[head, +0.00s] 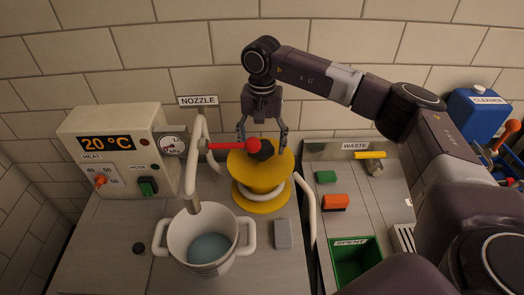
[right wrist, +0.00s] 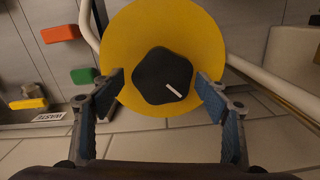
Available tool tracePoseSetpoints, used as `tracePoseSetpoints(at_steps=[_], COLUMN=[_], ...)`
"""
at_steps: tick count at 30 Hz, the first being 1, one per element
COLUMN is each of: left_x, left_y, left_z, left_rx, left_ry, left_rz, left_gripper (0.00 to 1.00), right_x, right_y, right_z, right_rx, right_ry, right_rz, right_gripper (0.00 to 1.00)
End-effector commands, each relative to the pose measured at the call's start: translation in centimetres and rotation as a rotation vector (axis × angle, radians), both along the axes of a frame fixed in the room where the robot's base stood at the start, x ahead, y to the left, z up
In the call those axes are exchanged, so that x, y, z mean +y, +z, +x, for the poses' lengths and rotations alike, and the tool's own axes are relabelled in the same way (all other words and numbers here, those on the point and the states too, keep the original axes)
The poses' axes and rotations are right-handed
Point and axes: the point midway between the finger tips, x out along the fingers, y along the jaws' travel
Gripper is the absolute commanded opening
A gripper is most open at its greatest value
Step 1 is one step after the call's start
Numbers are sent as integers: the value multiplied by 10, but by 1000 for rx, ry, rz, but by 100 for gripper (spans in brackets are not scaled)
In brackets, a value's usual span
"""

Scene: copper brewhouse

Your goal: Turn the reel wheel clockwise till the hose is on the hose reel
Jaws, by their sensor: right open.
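The hose reel is a yellow spool (head: 275,163), standing on the counter behind the white pot. Its reel wheel is a dark lobed knob (head: 264,151) on top. The right wrist view shows the knob (right wrist: 160,75) with a white mark pointing to the lower right. A pale hose (head: 305,205) passes around the reel's lower part, and a length hangs off to its right. My right gripper (head: 263,136) points down over the reel. It is open, with one finger on each side of the knob and gaps visible in the wrist view. My left gripper is not in view.
A white pot (head: 177,238) stands in front and a control box (head: 115,120) at left. Right are a green block (head: 326,177), an orange block (head: 335,202) and a green bin (head: 352,275).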

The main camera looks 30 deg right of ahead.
Motion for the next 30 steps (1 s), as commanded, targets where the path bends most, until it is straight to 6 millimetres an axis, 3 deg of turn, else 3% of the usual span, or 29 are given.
tracePoseSetpoints(at_steps=[6, 8, 30], left_x=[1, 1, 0], left_y=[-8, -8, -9], left_z=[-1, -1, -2], left_rx=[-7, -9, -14], left_ry=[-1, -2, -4], left_rz=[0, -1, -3], left_gripper=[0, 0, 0], right_x=[0, 0, 7], right_y=[-5, -5, -8], right_z=[0, 0, 3], right_rx=[-2, -2, -2], right_ry=[350, 396, 402], right_rz=[0, 0, 0], right_gripper=[68, 68, 68])
